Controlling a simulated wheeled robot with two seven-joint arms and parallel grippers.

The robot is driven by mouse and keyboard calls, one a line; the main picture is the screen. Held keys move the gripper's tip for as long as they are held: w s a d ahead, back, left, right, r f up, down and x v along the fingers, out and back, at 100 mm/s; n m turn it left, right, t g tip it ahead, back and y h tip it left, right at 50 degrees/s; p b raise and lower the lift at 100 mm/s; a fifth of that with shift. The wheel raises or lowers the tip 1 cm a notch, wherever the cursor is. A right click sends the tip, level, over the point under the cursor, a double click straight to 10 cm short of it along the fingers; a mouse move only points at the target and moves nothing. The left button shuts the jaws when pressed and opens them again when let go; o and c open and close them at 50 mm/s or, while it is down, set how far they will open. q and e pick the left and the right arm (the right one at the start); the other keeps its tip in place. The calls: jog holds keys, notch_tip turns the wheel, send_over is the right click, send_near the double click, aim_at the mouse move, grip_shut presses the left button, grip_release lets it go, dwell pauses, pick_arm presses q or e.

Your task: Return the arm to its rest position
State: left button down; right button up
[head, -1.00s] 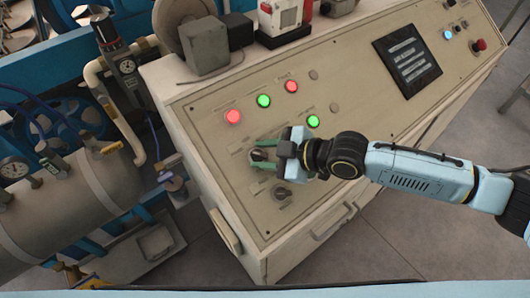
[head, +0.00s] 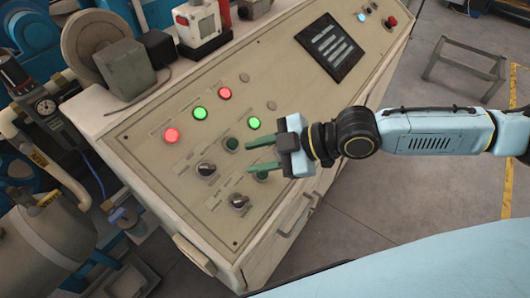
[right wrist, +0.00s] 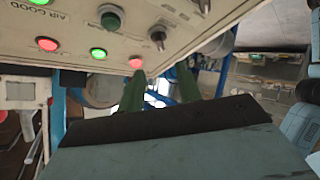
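My right gripper (head: 246,157) is in front of the sloping beige control panel (head: 290,100). Its two green fingers are apart with nothing between them, and they point left across the panel. A black rotary knob (head: 205,170) is left of the fingertips, and a second knob (head: 238,203) is below them, both clear of the gripper in the picture. In the right wrist view, the two green fingers (right wrist: 160,90) are also apart, with a knob (right wrist: 158,38) beyond them. My left gripper is not in view.
The panel has lit red (head: 172,135) and green (head: 199,113) buttons and a dark display (head: 331,47). A grey tank (head: 45,240) with pipes stands at left. A metal frame (head: 465,65) stands at back right. The floor (head: 400,80) beside the cabinet is free.

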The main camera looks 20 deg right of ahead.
jog(key=shift+s+d+r, duration=0.3)
jog(key=shift+d+r, duration=0.05)
jog(key=shift+d, duration=0.2)
